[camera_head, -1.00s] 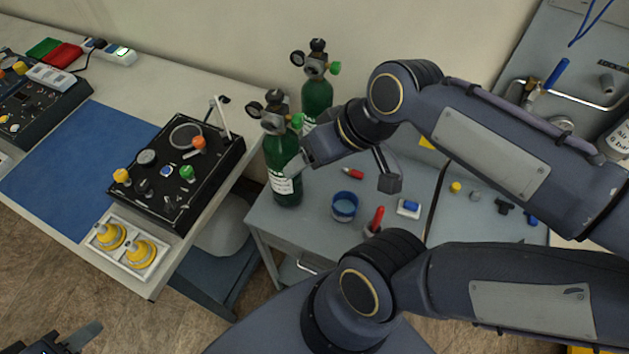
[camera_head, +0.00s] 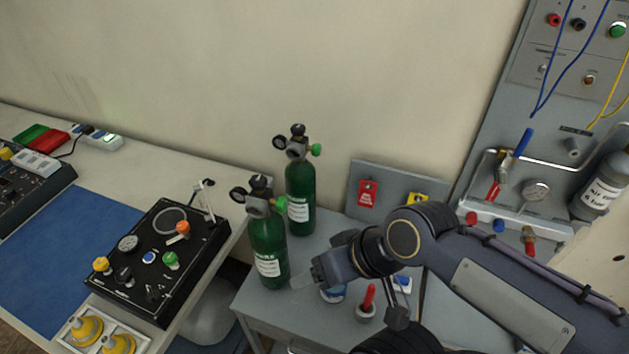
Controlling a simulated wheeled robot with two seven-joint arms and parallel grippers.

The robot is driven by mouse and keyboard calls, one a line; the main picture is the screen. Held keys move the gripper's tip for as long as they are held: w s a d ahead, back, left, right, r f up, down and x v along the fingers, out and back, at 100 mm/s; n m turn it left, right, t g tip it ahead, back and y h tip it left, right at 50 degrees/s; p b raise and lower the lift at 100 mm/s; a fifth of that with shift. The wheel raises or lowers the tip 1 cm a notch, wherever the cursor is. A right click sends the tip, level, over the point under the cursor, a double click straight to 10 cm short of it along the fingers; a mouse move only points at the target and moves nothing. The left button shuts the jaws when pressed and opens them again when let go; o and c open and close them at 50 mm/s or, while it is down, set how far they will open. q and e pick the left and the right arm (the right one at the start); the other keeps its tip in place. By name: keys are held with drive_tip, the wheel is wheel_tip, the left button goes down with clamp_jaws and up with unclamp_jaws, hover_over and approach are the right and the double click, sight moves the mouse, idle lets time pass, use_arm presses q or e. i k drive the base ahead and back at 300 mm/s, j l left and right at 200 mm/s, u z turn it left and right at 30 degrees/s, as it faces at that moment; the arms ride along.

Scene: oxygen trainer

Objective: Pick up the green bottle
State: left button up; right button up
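Two green bottles with black valve tops, gauges and white labels stand upright on the grey cart. The front green bottle (camera_head: 268,240) is nearer the cart's left edge. The back green bottle (camera_head: 301,190) stands behind it, a little to the right. My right gripper (camera_head: 303,281) is low beside the front bottle's right side, its tip pointing at the bottle. A small gap seems to show between them, but contact is hard to judge. Its fingers overlap in this view, so I cannot tell their opening. My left gripper is out of view.
The grey cart (camera_head: 262,306) also holds a blue-rimmed cup (camera_head: 333,294) and a red-handled tool (camera_head: 368,297), close to my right wrist. A black control box (camera_head: 155,262) sits on the bench at left. A wall panel with pipes and a grey cylinder (camera_head: 601,187) is at right.

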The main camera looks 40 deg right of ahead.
sight(300, 176)
drive_tip(key=z, duration=1.1)
drive_tip(key=k, duration=0.2)
drive_tip(key=k+u, duration=0.1)
drive_tip(key=u, duration=0.4)
